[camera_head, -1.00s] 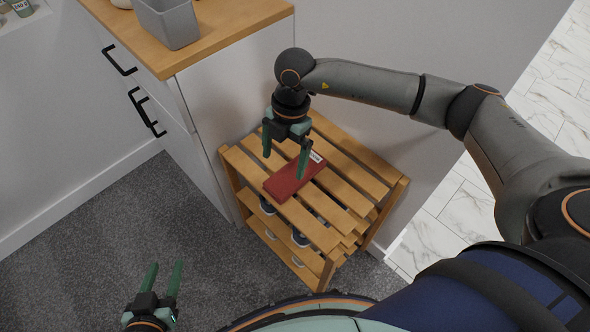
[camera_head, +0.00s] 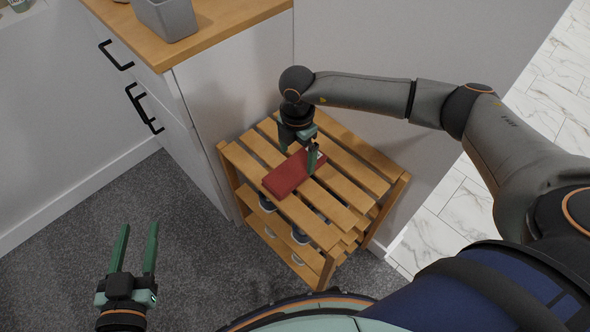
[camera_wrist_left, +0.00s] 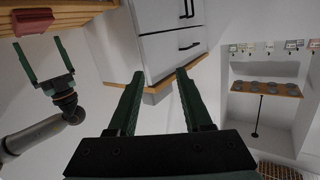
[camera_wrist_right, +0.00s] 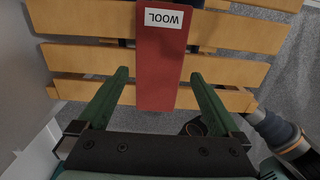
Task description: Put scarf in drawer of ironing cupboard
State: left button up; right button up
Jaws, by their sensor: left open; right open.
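The scarf is a flat red folded piece (camera_head: 288,174) lying on the top slats of a wooden rack. Its white WOOL label shows in the right wrist view, where the scarf (camera_wrist_right: 162,75) lies between my open fingers. My right gripper (camera_head: 312,153) is open just over the scarf's far end; contact cannot be told. My left gripper (camera_head: 138,232) is open and empty above the carpet at lower left. The white cupboard (camera_head: 165,110) with black handles stands left of the rack; its fronts look closed. It also shows in the left wrist view (camera_wrist_left: 160,50).
The slatted rack (camera_head: 335,180) stands against the cupboard's side and the wall, with shoes on its lower shelf. A grey bin (camera_head: 168,18) stands on the wooden cupboard top (camera_head: 225,22). Grey carpet (camera_head: 90,210) before the cupboard is clear.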

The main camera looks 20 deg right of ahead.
aim_at(297, 166)
notch_tip(297, 166, down, 4)
jog(key=shift+f+b, duration=0.1)
jog(key=shift+b, duration=0.45)
pick_arm(q)
notch_tip(297, 166, up, 7)
jog(key=m+t+h, duration=0.1)
jog(key=t, duration=0.1)
jog(key=shift+w+d+r+t+h, duration=0.15)
jog(key=shift+w+t+h, duration=0.15)
jog(key=shift+t, duration=0.1)
pick_arm(e)
jog(key=shift+w, duration=0.1)
jog(key=c, duration=1.3)
